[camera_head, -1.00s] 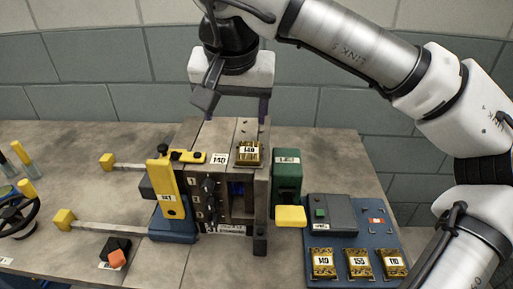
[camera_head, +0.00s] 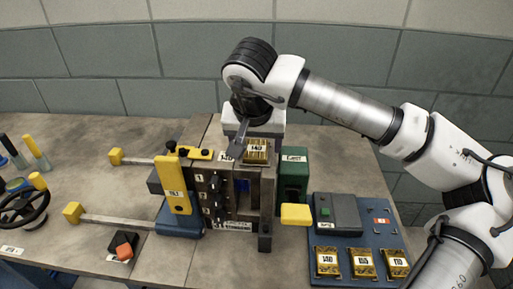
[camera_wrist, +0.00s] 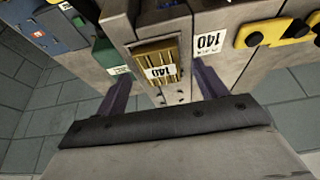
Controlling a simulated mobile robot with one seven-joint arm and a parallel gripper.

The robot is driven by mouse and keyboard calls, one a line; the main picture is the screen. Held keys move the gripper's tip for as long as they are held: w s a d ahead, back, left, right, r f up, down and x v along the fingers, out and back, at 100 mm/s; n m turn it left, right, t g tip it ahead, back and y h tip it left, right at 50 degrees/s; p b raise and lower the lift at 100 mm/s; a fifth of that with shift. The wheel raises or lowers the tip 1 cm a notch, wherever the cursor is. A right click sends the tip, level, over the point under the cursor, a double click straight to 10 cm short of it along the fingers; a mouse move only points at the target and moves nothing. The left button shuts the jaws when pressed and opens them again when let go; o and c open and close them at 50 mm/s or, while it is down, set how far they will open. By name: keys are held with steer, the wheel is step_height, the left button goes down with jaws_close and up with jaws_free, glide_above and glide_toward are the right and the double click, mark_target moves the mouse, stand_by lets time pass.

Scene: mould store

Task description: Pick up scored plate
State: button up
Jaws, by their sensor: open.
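A gold-coloured plate with grooves and a white "140" label (camera_head: 257,150) lies on top of the grey mould block (camera_head: 225,140). It also shows in the wrist view (camera_wrist: 157,62). My gripper (camera_wrist: 163,78) is open and empty, with its two purple-grey fingers apart, one toward each side of the plate. In the head view my gripper (camera_head: 250,132) is just behind and above the plate, and its fingers are mostly hidden. I cannot tell whether a finger touches the plate.
Similar gold plates labelled 140 (camera_head: 327,262), 150 (camera_head: 362,263) and 110 (camera_head: 396,263) sit on a blue panel at right. A yellow latch (camera_head: 177,185), a green block (camera_head: 293,175) and a yellow knob (camera_head: 297,214) flank the mould. A handwheel (camera_head: 22,205) stands at far left.

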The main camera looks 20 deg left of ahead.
steer(key=shift+w+a+f, duration=0.1)
steer(key=shift+w+f, duration=0.1)
steer(key=shift+f, duration=0.35)
steer(key=c, duration=1.4)
steer(key=shift+r, duration=0.1)
